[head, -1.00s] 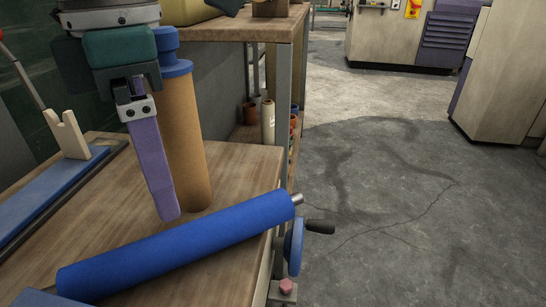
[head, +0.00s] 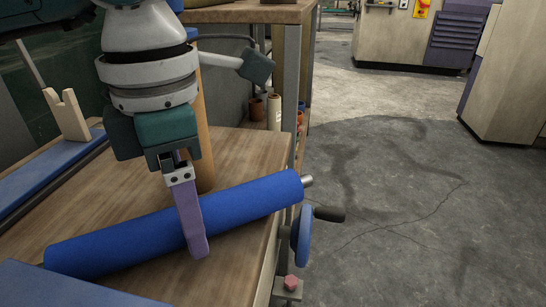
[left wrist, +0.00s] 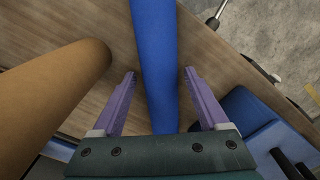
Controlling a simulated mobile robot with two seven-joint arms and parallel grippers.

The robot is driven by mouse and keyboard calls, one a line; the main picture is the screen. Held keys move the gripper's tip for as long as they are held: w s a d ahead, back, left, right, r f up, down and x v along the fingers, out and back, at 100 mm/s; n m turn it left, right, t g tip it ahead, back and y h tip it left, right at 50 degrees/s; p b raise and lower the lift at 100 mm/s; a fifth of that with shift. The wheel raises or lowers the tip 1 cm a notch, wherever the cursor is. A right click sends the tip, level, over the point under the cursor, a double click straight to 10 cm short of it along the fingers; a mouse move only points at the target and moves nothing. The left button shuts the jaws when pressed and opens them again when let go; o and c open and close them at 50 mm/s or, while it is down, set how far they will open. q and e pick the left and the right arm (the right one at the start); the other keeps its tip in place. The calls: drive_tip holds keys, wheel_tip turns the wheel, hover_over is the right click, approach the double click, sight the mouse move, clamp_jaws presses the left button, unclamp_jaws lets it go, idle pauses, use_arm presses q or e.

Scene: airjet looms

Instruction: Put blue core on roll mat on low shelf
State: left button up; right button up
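A long blue core (head: 120,238) lies across the wooden bench, slanting up to the right; a short metal pin shows at its right end. My left gripper (head: 195,228) is over its middle, with one purple finger in front of it. In the left wrist view the blue core (left wrist: 155,40) runs between the two spread fingers (left wrist: 159,73), with gaps on both sides. The other finger is hidden in the head view. The low shelf (head: 245,122) under the back table shows only partly, and I cannot make out a roll mat. My right gripper is not in view.
A brown roll (head: 205,150) stands upright just behind my left gripper. A crank wheel (head: 303,234) sticks out at the bench's right edge. A cream cylinder (head: 274,113) and small cores stand low at the back. The concrete floor (head: 400,210) at right is clear.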

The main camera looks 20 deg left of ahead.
use_arm(q)
clamp_jaws()
idle(0.4)
drive_tip(key=shift+r, duration=0.15)
